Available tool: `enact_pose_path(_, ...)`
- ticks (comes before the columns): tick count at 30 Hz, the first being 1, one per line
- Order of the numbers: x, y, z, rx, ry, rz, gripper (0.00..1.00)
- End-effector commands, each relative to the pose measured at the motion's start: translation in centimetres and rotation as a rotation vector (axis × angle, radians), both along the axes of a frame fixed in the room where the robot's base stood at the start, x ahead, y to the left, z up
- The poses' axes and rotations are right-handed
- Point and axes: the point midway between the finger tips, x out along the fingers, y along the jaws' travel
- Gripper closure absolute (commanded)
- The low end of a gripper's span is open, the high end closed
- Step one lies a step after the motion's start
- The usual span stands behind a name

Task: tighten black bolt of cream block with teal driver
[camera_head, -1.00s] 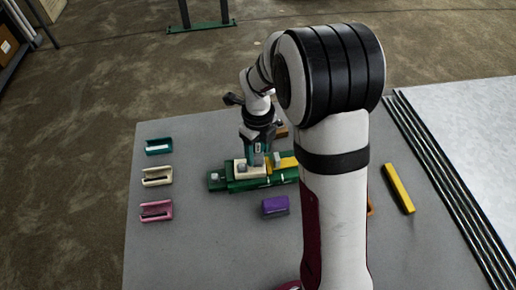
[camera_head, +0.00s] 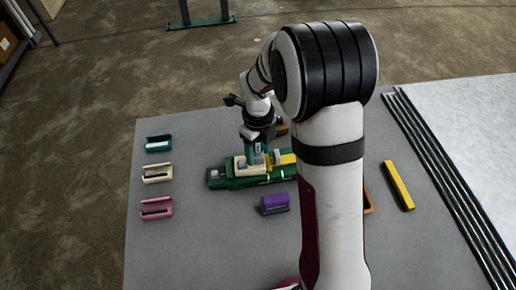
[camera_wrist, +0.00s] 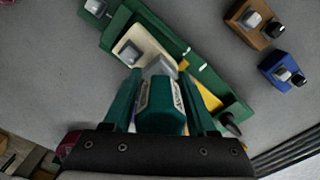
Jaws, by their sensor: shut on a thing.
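The cream block (camera_wrist: 130,36) sits in the long green fixture (camera_wrist: 195,55); it also shows in the head view (camera_head: 240,165). A grey square-topped piece (camera_wrist: 129,53) stands on the block. My gripper (camera_wrist: 162,108) is shut on the teal driver (camera_wrist: 160,104), which points down at the cream block. The driver also shows in the head view (camera_head: 257,153), upright over the fixture. Its grey tip (camera_wrist: 160,66) is close to the block; I cannot tell whether it touches a bolt. The black bolt of the cream block is not visible, perhaps hidden by the driver.
A yellow piece (camera_wrist: 208,97) lies in the fixture. Brown (camera_wrist: 252,27) and blue (camera_wrist: 280,68) blocks stand beyond it. Teal (camera_head: 158,143), cream (camera_head: 157,173) and pink (camera_head: 156,208) holders line the left. A purple block (camera_head: 273,203) and yellow bar (camera_head: 398,185) lie nearer and right.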

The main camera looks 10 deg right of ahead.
Motion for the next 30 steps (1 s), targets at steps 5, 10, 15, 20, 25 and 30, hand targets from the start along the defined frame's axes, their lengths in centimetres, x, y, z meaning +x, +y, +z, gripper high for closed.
enact_pose_path(5,0.01,0.02,0.02,0.001,-0.001,-0.068,0.98)
enact_pose_path(10,-0.01,0.05,0.03,0.0,-0.001,-0.298,0.98)
enact_pose_path(15,-0.02,0.03,0.02,-0.001,0.0,-0.303,0.98)
enact_pose_path(20,-0.04,0.04,0.01,-0.001,0.0,-0.5,0.98)
enact_pose_path(25,-0.08,0.04,0.0,-0.002,0.001,-0.605,0.98)
enact_pose_path(30,-0.11,0.02,-0.02,-0.002,0.002,-0.559,0.98)
